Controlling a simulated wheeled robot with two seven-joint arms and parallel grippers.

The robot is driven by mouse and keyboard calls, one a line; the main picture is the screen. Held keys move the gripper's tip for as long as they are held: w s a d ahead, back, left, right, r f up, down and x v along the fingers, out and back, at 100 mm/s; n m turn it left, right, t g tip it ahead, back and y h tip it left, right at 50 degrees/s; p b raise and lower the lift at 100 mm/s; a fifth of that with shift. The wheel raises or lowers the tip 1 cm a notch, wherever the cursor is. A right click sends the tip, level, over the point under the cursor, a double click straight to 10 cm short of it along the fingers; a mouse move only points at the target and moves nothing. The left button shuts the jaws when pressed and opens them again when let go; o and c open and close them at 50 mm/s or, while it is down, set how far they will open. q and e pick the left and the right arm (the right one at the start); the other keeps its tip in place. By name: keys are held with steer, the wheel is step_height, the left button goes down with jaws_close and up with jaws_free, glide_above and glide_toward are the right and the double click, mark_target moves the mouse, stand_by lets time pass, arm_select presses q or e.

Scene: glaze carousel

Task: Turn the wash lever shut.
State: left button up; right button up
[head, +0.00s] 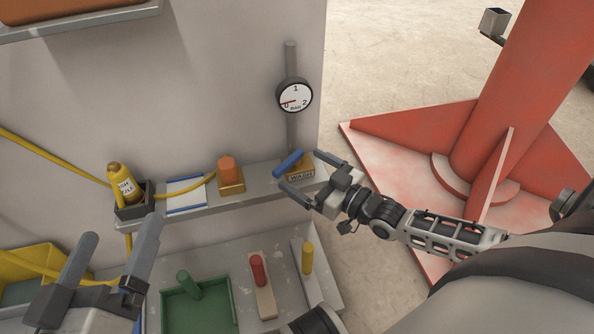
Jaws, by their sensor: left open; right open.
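The wash lever (288,163) is a blue bar on an orange-brown block with a "WASH" label (300,176), at the right end of a narrow grey shelf. The bar slants up to the right. My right gripper (299,169) is open, one finger on each side of the lever and block area; I cannot tell whether it touches them. My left gripper (114,233) is open and empty at the lower left, well away from the lever. A round gauge (295,96) on the pipe above the lever has its red needle near 0.
The shelf (200,205) also bears an orange knob (228,172), a white card (185,194) and a yellow bottle (121,184) in a dark holder. Below are a green tray (215,318) and red and yellow pegs (257,268). A red column base (400,165) stands at right.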

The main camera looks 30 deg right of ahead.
mark_target(291, 163)
steer(key=shift+b+x, duration=0.35)
steer(key=shift+x, duration=1.25)
arm_select(q)
steer(key=shift+w+a+r+m+t, duration=0.1)
steer(key=shift+w+r+m+t, duration=0.2)
steer(key=shift+r+m+t, duration=0.15)
steer(key=shift+w+a+r+m+t, duration=0.1)
steer(key=shift+w+r+m+t, duration=0.2)
steer(key=shift+r, duration=0.2)
